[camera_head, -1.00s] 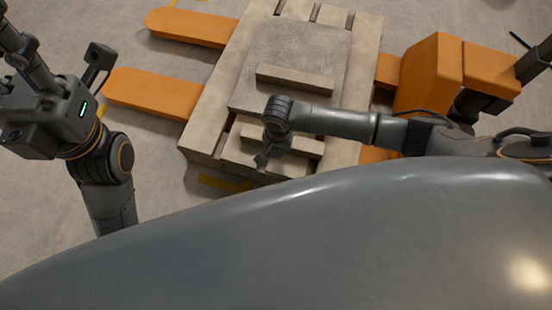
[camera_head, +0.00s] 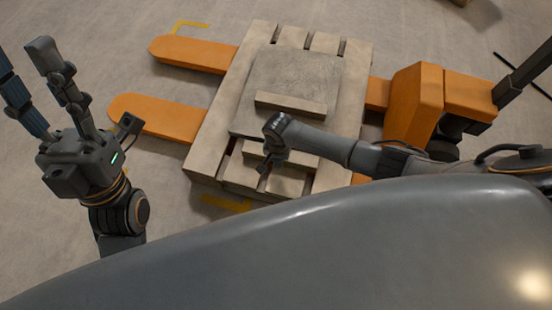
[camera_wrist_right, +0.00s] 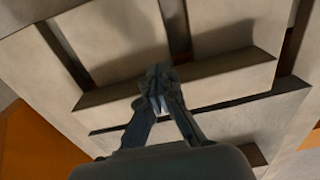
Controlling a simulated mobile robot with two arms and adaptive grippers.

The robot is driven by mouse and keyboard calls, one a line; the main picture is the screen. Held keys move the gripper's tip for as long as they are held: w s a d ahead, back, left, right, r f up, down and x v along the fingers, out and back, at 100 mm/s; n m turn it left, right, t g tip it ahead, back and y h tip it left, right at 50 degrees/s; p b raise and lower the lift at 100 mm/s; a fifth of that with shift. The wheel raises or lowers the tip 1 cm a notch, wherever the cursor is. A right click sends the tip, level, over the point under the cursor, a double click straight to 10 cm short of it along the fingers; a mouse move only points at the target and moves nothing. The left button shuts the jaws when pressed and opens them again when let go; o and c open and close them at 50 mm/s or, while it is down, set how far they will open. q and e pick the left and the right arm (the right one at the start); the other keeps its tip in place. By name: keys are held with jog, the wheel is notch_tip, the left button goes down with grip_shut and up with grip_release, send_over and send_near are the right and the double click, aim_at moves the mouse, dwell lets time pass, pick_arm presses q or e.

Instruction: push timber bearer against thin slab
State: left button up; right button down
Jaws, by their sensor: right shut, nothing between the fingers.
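The thin slab (camera_head: 315,76) is a flat grey square on the slatted pallet, with a pale timber block (camera_head: 290,103) lying on it. A second pale timber bearer (camera_head: 252,148) lies at the slab's near edge, partly hidden by my right arm; I cannot tell whether they touch. My right gripper (camera_head: 264,167) is at the bearer's near side. In the wrist view the right gripper (camera_wrist_right: 158,104) is shut and empty, its tips in front of a pale timber face (camera_wrist_right: 215,78); contact is unclear. My left gripper (camera_head: 22,52) is open, away to the left.
The pallet (camera_head: 212,140) has dark gaps between its slats. Orange forks (camera_head: 160,115) stick out left of it. An orange truck body (camera_head: 415,100) stands on the right. Concrete floor is clear at upper left.

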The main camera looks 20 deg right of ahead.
jog(key=shift+w+d+f+p, duration=0.1)
jog(key=shift+w+d+p, duration=0.6)
jog(key=shift+d+p, duration=0.25)
pick_arm(q)
jog(key=w+d+f+g+y, duration=0.1)
jog(key=w+f+g+y, duration=0.1)
jog(key=w, duration=0.4)
jog(key=shift+f+n+g+y, duration=0.35)
jog(key=shift+f+g, duration=0.45)
jog(key=shift+g, duration=0.5)
pick_arm(e)
jog(key=shift+w, duration=0.15)
pick_arm(q)
jog(key=shift+w, duration=0.15)
